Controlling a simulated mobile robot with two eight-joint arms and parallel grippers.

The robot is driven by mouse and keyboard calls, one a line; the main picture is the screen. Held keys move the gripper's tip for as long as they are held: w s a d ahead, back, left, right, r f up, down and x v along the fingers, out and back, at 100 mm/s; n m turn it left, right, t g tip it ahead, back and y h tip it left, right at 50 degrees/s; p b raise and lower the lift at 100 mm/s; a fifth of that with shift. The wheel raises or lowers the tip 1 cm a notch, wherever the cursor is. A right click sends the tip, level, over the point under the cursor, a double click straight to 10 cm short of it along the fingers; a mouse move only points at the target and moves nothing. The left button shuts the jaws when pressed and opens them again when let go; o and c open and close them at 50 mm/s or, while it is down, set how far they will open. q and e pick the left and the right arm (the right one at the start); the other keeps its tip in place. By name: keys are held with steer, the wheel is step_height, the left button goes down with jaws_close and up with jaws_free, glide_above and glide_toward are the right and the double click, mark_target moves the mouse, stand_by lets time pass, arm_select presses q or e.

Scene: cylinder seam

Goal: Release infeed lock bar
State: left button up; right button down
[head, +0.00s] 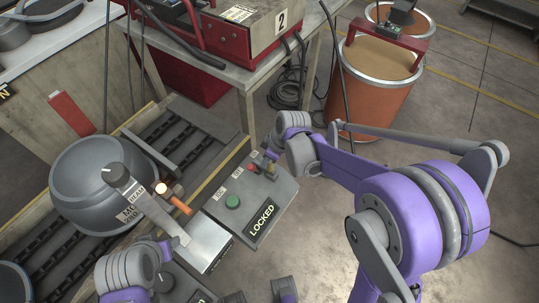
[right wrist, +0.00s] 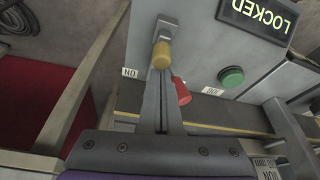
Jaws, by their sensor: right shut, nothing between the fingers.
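The grey control box (head: 278,195) carries a lit display (head: 262,221) reading LOCKED, a green button (head: 232,201) and a small red part (head: 250,168). In the right wrist view the display (right wrist: 262,14), green button (right wrist: 231,77), red part (right wrist: 181,91) and a yellow knob (right wrist: 161,54) show. My right gripper (head: 268,160) is shut and empty at the box's far end; its fingers (right wrist: 164,95) reach close to the yellow knob. I cannot tell if they touch it. My left arm's wrist shows at the lower left; its fingers are not clear.
A grey rounded vessel (head: 88,185) stands on the conveyor (head: 195,125) at left. A grey post (head: 150,208) labelled BEAM, with a lit lamp (head: 161,188) and an orange cylinder (head: 180,205), stands beside it. An orange drum (head: 375,90) is behind.

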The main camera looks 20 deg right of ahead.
steer(key=shift+w+a+f, duration=0.1)
steer(key=shift+f, duration=0.2)
steer(key=s+d, duration=0.1)
steer(key=s, duration=0.1)
steer(key=s+d, duration=0.2)
steer(key=shift+s+d+b, duration=0.25)
steer(key=shift+b, duration=0.05)
